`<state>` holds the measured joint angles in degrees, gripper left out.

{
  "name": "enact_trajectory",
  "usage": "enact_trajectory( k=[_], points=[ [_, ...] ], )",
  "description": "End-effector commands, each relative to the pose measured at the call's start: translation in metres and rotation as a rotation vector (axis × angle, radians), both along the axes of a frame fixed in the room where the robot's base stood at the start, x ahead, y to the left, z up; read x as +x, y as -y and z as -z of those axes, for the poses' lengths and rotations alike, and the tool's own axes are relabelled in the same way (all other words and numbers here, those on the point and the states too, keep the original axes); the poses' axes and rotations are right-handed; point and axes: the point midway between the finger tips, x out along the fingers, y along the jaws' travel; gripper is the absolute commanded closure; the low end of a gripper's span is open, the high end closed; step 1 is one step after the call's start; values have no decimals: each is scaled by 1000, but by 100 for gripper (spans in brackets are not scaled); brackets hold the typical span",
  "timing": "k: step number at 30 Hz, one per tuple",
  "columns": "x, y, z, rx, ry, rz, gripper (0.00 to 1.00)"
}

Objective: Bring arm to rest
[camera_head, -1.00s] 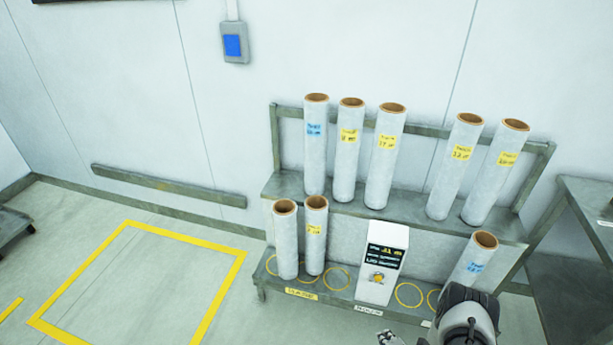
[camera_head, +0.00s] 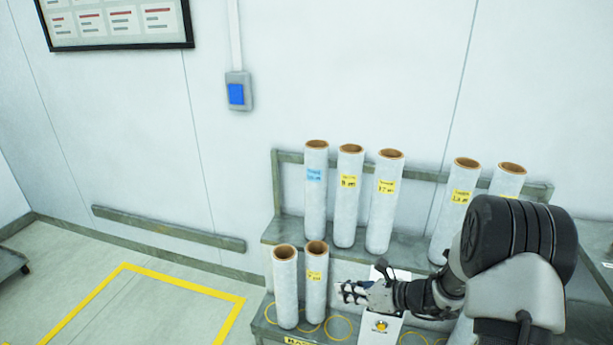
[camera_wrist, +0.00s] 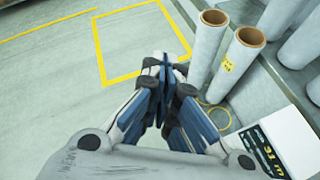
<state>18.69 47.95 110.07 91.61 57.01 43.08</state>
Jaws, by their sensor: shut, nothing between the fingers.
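My gripper (camera_head: 347,292) is in front of the lower part of the rack in the head view, just right of the two front rolls and over the white device. In the wrist view my gripper (camera_wrist: 172,62) has its blue-padded fingers together and holds nothing. It points toward the floor marked with a yellow square. My arm reaches in from the right and hides part of the rack, including most of the right side of the lower shelf.
A rack (camera_head: 270,228) bears several upright rolls. Two rolls, a left one (camera_head: 285,290) and a right one (camera_head: 316,290), stand close to my gripper. The white device (camera_head: 384,330) is partly hidden. The yellow floor square (camera_head: 120,268) is empty. A wall switch (camera_head: 238,92) hangs behind.

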Motion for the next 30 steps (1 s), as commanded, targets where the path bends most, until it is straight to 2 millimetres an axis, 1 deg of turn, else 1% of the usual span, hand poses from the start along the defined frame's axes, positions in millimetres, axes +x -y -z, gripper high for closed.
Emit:
enact_trajectory(
  k=[1, 3, 5, 6, 8, 9, 11, 12, 14, 15, 17, 18, 21, 25, 27, 30],
  points=[
    [-12, -13, -31, -65, 70, -105, 100],
    [-33, -28, -63, -157, 157, -253, 100],
    [-54, -38, -87, -237, 231, -377, 100],
    [-69, -44, -102, -291, 281, -458, 100],
    [-92, -51, -122, -374, 355, -582, 100],
    [-108, -54, -133, -430, 403, -661, 100],
    [-132, -56, -149, -515, 475, -782, 100],
    [-148, -56, -158, -574, 521, -861, 100],
    [-172, -55, -170, -662, 589, -979, 100],
    [-188, -53, -177, -721, 633, -1057, 100],
    [-210, -48, -186, -813, 697, -1174, 100],
    [-225, -43, -191, -875, 737, -1250, 100],
    [-259, -29, -201, -1035, 827, -1440, 100],
    [-294, -5, -211, -1241, 916, -1668, 100],
    [-308, 8, -215, -1339, 946, -1772, 100],
    [-321, 23, -218, -1448, 968, -1886, 100]
  ],
)
